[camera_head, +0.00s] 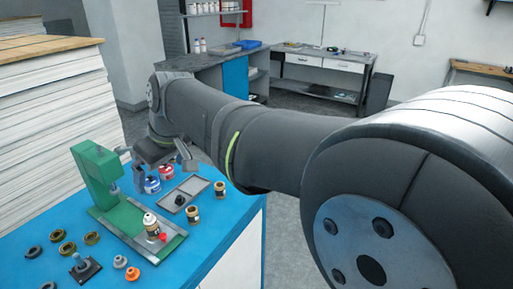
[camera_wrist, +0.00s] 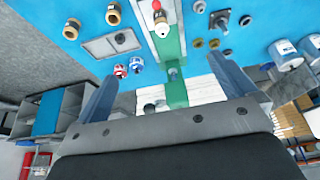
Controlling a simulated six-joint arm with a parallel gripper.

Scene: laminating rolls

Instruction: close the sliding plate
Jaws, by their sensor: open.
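A grey rectangular plate with a raised rim and a black knob (camera_head: 168,192) lies flat on the blue table, right of the green press (camera_head: 94,178). It also shows at the upper left of the wrist view (camera_wrist: 97,47); I cannot tell whether it is the sliding plate. The press has a long metal base (camera_head: 176,242) with a small bottle (camera_head: 151,222) standing on it. My gripper (camera_wrist: 162,70) is open and empty, its fingers spread on either side of the green press body in the wrist view. It is apart from the grey plate.
Red and blue cans (camera_head: 152,185) stand behind the plate, and brown jars (camera_head: 193,214) stand to its right. Several rings and a dark knobbed block (camera_head: 84,268) lie at the front left. A tall paper stack (camera_head: 50,130) rises behind the table.

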